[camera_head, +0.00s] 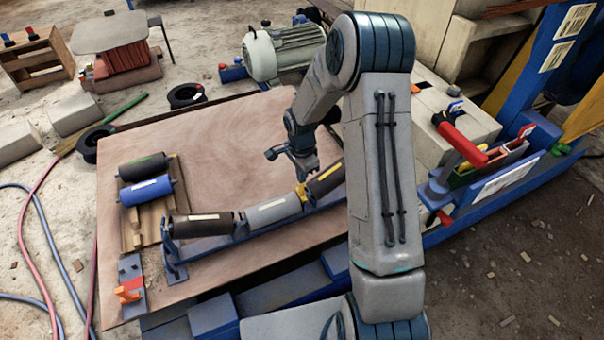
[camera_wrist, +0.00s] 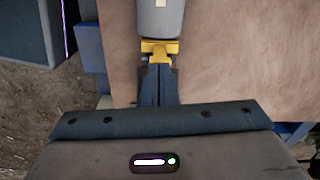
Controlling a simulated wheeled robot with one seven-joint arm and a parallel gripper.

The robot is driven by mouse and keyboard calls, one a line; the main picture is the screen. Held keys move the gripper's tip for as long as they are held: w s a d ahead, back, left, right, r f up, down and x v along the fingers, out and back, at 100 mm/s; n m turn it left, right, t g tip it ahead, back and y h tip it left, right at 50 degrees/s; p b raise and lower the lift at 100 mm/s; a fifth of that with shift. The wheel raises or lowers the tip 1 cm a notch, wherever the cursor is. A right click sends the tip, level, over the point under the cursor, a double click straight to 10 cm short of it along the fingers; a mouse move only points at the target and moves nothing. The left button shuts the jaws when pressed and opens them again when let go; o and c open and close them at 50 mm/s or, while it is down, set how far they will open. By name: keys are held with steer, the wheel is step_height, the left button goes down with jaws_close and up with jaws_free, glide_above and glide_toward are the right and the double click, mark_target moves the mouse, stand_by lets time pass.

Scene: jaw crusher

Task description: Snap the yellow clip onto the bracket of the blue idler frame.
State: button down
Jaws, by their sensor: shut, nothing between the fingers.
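The blue idler frame (camera_head: 265,226) lies along the front of the wooden board in the head view. It carries a grey roller between two dark rollers. The yellow clip (camera_head: 301,192) is at the bracket between the grey roller and the right dark roller. In the wrist view the yellow clip (camera_wrist: 160,47) spans the end of the grey roller (camera_wrist: 160,18); whether it is fully snapped on I cannot tell. My gripper (camera_head: 302,178) is just above the clip. In the wrist view my gripper (camera_wrist: 158,68) is shut and empty, its fingertips right at the clip, hiding the bracket.
A black roller (camera_head: 143,167) and a blue roller (camera_head: 147,190) lie on a wooden rack at the board's left. An orange-handled clamp (camera_head: 128,294) is at the front left corner. A grey motor (camera_head: 283,50) stands behind. The board's middle (camera_head: 220,150) is clear.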

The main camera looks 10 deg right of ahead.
steer(key=shift+r+p, duration=0.9)
steer(key=shift+r, duration=0.6)
steer(key=s+r+n+t+p, duration=0.1)
steer(key=s+r+n+p, duration=0.35)
steer(key=r, duration=1.15)
steer(key=s+r+n+p, duration=0.2)
steer(key=s+r+p, duration=0.45)
steer(key=r, duration=1.05)
steer(key=s+r+n+t+p, duration=0.1)
steer(key=s+r+n+p, duration=0.6)
steer(key=s+r+p, duration=0.4)
step_height(320, 180, up, 2)
steer(key=s, duration=0.2)
steer(key=shift+s+r+t, duration=0.25)
steer(key=shift+s+t, duration=0.05)
steer(key=shift+t, duration=0.1)
steer(key=shift+d+n, duration=0.1)
steer(key=shift+n, duration=0.15)
